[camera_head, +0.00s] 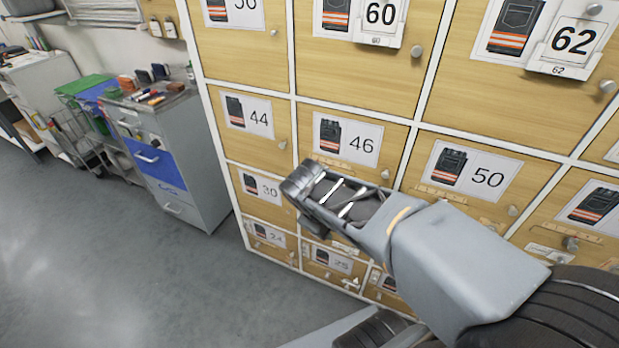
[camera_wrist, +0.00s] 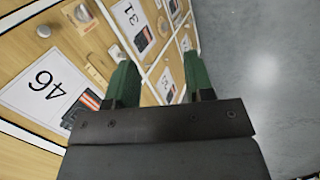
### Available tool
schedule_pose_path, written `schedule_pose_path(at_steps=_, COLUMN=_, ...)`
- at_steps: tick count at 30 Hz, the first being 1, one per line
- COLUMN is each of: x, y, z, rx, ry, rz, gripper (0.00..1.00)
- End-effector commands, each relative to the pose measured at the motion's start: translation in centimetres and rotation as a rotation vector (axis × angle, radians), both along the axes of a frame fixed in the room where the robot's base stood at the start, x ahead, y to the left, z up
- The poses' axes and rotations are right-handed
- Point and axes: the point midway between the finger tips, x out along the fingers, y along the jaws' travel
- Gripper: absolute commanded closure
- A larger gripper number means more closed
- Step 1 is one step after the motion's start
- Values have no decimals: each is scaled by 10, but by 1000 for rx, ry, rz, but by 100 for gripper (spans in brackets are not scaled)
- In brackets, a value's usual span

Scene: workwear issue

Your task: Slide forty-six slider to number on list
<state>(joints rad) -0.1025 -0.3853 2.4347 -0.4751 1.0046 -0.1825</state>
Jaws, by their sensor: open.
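The locker door marked 46 (camera_head: 312,150) is pale wood, with a white label (camera_head: 347,138) showing black-and-orange trousers. A pale strip runs below the label, partly hidden behind my gripper; I cannot make out the slider's setting. My gripper (camera_head: 300,180) is in front of the doors, below and left of the 46 label. Its two green fingers (camera_wrist: 162,78) are apart, with nothing seen between them. No readable list is in view.
Neighbouring doors carry labels 44 (camera_head: 249,114), 50 (camera_head: 476,168) and 30 (camera_head: 262,186), with small round knobs. Number plates 60 (camera_head: 380,16) and 62 (camera_head: 573,42) hang above. A grey drawer cabinet (camera_head: 185,175) stands left. The grey floor (camera_head: 120,270) is clear.

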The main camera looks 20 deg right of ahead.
Motion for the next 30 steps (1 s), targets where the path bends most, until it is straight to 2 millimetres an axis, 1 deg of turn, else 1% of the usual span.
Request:
schedule_pose_path(at_steps=1, x=10, y=-10, z=-35, rx=-129, ry=70, rz=111, gripper=52)
schedule_pose_path(at_steps=4, x=37, y=-30, z=-58, rx=-411, ry=203, rz=342, gripper=52)
schedule_pose_path(at_steps=7, x=70, y=-37, z=-73, rx=-683, ry=323, rz=557, gripper=52)
schedule_pose_path(at_steps=9, x=94, y=-34, z=-81, rx=-862, ry=394, rz=688, gripper=52)
schedule_pose_path(at_steps=11, x=114, y=-27, z=-86, rx=-1001, ry=444, rz=785, gripper=52)
schedule_pose_path(at_steps=12, x=126, y=-21, z=-90, rx=-1086, ry=473, rz=842, gripper=52)
schedule_pose_path(at_steps=15, x=151, y=-4, z=-96, rx=-1270, ry=527, rz=953, gripper=52)
schedule_pose_path(at_steps=19, x=171, y=14, z=-102, rx=-1431, ry=566, rz=1039, gripper=52)
schedule_pose_path(at_steps=21, x=179, y=20, z=-103, rx=-1483, ry=576, rz=1063, gripper=52)
schedule_pose_path(at_steps=23, x=184, y=21, z=-103, rx=-1509, ry=582, rz=1075, gripper=52)
schedule_pose_path(at_steps=26, x=194, y=14, z=-103, rx=-1527, ry=587, rz=1083, gripper=52)
schedule_pose_path(at_steps=30, x=211, y=-5, z=-103, rx=-1529, ry=588, rz=1081, gripper=52)
